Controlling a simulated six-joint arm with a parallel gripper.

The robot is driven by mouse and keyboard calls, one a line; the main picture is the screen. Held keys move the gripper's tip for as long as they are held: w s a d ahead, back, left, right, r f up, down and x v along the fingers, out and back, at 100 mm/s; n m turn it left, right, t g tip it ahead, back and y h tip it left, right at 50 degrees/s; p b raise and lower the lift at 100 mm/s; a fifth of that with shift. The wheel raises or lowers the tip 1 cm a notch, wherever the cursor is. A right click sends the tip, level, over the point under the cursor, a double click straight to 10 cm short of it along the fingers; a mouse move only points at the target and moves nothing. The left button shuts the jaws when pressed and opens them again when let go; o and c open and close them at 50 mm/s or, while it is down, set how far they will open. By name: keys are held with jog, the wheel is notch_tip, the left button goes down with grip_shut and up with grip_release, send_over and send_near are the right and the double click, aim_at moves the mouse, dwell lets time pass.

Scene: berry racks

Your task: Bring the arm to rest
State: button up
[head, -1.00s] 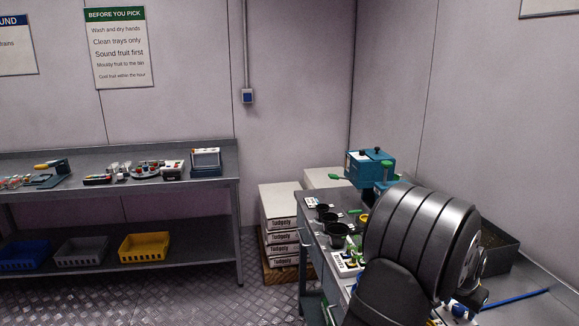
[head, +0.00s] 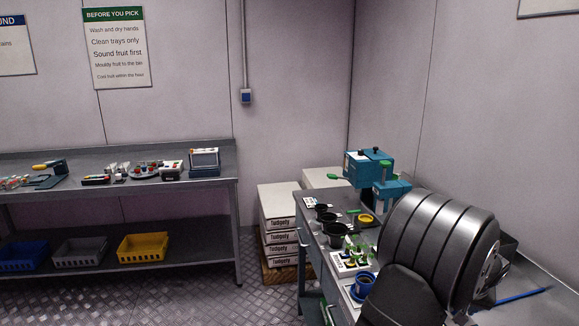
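My arm shows as a large dark grey ribbed link (head: 428,240) at the lower right of the head view. It stands in front of the right-hand bench and hides part of its top. My gripper is not in view, so I cannot see its fingers or anything in them.
The right bench holds black pots (head: 337,232), a plant tray (head: 350,262), a blue pot (head: 363,284), a yellow ring (head: 366,219) and a teal machine (head: 370,168). Stacked boxes (head: 281,225) stand beside it. A left bench (head: 120,196) carries devices above crates (head: 142,247). The floor (head: 185,290) between is clear.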

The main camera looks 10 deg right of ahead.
jog(key=shift+d+n+y, duration=0.1)
jog(key=shift+n+y, duration=0.5)
jog(key=shift+n, duration=0.9)
jog(key=shift+t, duration=0.3)
jog(key=shift+o, duration=0.4)
jog(key=o, duration=1)
jog(key=s+a+r+m+g+y, duration=0.1)
jog(key=s+a+r+m+g, duration=0.25)
jog(key=a+r+m, duration=1.2)
notch_tip(320, 180, down, 9)
jog(key=d+n, duration=0.1)
jog(key=n, duration=0.1)
jog(key=shift+w+d+r+g, duration=0.15)
jog(key=shift+d+g, duration=0.15)
jog(key=shift+g, duration=0.15)
